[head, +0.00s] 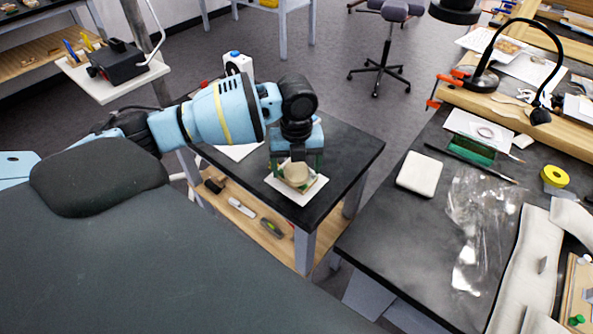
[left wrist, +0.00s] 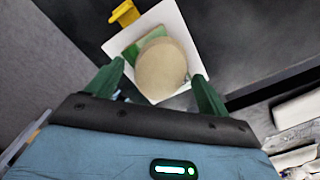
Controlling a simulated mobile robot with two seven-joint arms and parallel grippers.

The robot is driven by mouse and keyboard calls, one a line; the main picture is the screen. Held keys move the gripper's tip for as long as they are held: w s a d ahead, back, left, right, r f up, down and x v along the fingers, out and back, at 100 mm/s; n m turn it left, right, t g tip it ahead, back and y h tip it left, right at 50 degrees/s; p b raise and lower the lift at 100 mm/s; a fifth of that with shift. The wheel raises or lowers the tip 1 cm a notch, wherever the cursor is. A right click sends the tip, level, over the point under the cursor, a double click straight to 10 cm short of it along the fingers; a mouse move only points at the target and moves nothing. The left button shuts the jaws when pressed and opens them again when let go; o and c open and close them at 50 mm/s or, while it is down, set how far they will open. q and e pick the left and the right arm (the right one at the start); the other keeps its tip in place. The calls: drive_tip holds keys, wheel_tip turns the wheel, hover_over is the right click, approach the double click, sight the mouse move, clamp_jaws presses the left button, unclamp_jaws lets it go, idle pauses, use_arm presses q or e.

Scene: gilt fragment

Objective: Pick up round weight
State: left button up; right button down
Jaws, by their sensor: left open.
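The round weight (head: 297,174) is a tan, rounded piece on a white square tray (head: 311,194), which stands on a small dark table. My left gripper (head: 298,166) is right above and behind it, pointing down. In the left wrist view the weight (left wrist: 161,67) lies ahead of and between the two green fingers of the gripper (left wrist: 158,85), which are spread apart. I cannot tell how far the fingertips reach down beside it. Something green (left wrist: 130,54) lies partly under the weight on the tray (left wrist: 183,37). My right gripper is not in view.
The small dark table (head: 345,150) has bare surface to the right of the tray. A yellow object (left wrist: 124,13) is beside the tray in the left wrist view. A larger workbench (head: 400,225) at right holds a white block (head: 419,173), clear plastic and tools.

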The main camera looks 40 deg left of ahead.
sight(296, 170)
use_arm(q)
drive_tip(key=shift+c, duration=0.4)
drive_tip(key=c, duration=1.3)
drive_tip(key=shift+r, duration=0.1)
drive_tip(key=shift+r, duration=0.8)
drive_tip(key=shift+s+d+r, duration=0.1)
drive_tip(key=shift+s+r, duration=0.05)
drive_tip(key=shift+r, duration=0.35)
drive_tip(key=shift+s+d+r, duration=0.1)
drive_tip(key=shift+s+r, duration=0.05)
drive_tip(key=shift+r, duration=0.3)
drive_tip(key=s+d+r+p, duration=0.1)
drive_tip(key=s+d, duration=0.7)
drive_tip(key=s, duration=0.5)
drive_tip(key=shift+r, duration=0.15)
